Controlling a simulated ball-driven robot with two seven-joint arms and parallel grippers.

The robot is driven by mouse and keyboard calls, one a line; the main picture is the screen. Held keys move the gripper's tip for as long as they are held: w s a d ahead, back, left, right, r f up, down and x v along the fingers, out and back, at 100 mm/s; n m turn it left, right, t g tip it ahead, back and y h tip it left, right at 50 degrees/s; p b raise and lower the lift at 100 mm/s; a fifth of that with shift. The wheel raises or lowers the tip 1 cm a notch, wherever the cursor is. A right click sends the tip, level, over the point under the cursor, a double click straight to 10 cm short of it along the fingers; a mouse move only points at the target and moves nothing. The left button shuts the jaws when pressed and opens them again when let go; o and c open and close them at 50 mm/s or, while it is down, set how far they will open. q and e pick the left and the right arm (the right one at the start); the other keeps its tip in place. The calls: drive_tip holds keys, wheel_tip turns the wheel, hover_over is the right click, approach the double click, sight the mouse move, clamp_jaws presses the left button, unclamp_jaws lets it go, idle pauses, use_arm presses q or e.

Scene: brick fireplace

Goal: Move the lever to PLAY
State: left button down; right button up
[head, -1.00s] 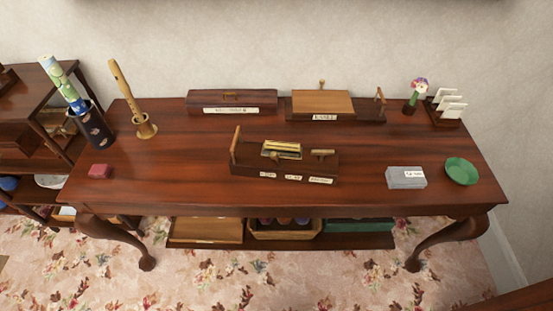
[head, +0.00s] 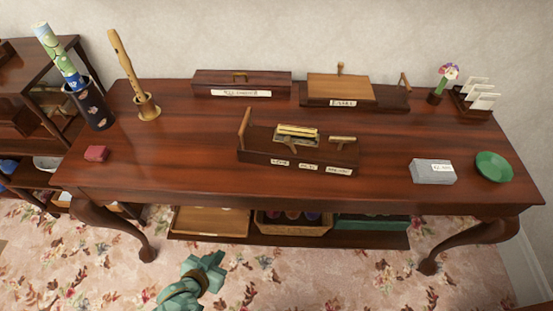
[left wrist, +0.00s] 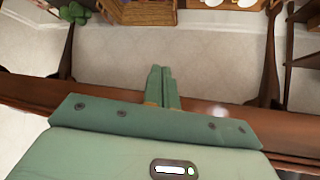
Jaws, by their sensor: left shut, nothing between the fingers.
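A dark wooden box (head: 255,157) stands mid-table with a brass piece (head: 297,133) on top and several white labels along its front, too small to read. An upright wooden lever (head: 244,128) rises at its left end. A short brass handle (head: 342,140) sits at its right end. My left gripper (head: 213,262) is low in front of the table, over the carpet, well apart from the box. In the left wrist view its green fingers (left wrist: 162,86) are together and empty. My right gripper is out of view.
The table (head: 190,155) also bears a red block (head: 96,153), a recorder on a stand (head: 121,62), a grey box (head: 432,172) and a green dish (head: 494,166). Two wooden boxes stand at the back. The tabletop's front edge lies between my left gripper and the labelled box.

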sight(290, 145)
use_arm(q)
drive_tip(key=w+d+r+t+h+b, duration=0.1)
drive_tip(key=w+d+r+t+h, duration=0.1)
drive_tip(key=r, duration=0.4)
drive_tip(key=w+d+r+t+h+b, duration=0.1)
drive_tip(key=w+d+r+t+h, duration=0.1)
drive_tip(key=w+d+r+h, duration=0.1)
drive_tip(key=w+d+r+t+h+b, duration=0.2)
drive_tip(key=w+d+r+h, duration=0.1)
drive_tip(key=r, duration=0.6)
drive_tip(key=shift+w+r+n+t+h, duration=0.1)
drive_tip(key=shift+w+n+t+h, duration=0.25)
drive_tip(key=shift+w+h, duration=0.75)
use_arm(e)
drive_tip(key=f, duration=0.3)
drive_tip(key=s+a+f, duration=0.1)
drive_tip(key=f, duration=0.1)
use_arm(q)
drive_tip(key=shift+w, duration=0.2)
